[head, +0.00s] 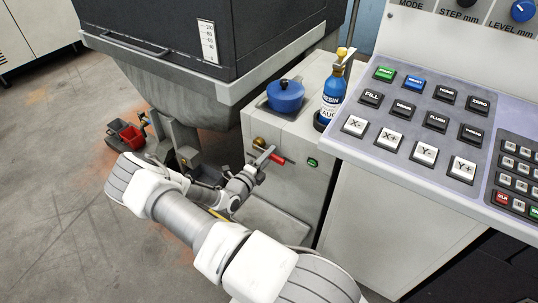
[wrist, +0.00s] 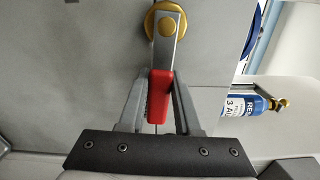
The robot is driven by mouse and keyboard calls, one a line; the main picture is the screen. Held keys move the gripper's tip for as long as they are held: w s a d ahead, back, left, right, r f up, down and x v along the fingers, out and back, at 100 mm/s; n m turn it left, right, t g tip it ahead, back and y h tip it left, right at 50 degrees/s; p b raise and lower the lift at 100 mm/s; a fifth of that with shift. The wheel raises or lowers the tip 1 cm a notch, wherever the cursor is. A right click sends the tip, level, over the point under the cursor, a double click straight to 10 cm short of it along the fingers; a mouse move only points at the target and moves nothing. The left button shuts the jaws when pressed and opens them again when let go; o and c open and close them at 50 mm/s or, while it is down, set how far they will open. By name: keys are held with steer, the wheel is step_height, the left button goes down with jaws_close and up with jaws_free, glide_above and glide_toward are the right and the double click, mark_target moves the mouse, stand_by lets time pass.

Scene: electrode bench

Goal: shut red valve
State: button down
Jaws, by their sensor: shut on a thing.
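The red valve is a metal lever with a red grip (head: 277,159) and a brass hub on the front of the pale cabinet. In the head view the lever slants from the hub down to the right. In the wrist view the brass hub (wrist: 165,22) is at the top and the red grip (wrist: 160,95) points toward me. My gripper (wrist: 159,90) has a finger on each side of the red grip and is shut on it. In the head view my gripper (head: 263,163) is at the lever, with part of the lever hidden behind it.
A blue pot (head: 285,96) and a blue resin bottle (head: 333,92) stand on the cabinet top above the valve. A green button (head: 312,162) is right of it. A grey hopper (head: 190,97) is at left. A keypad console (head: 430,130) overhangs at right.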

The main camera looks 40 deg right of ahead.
steer(key=shift+s, duration=0.1)
stand_by(0.3)
steer(key=c, duration=0.6)
jaws_free()
steer(key=p+v, duration=0.2)
steer(key=v, duration=1.5)
steer(key=shift+a, duration=0.2)
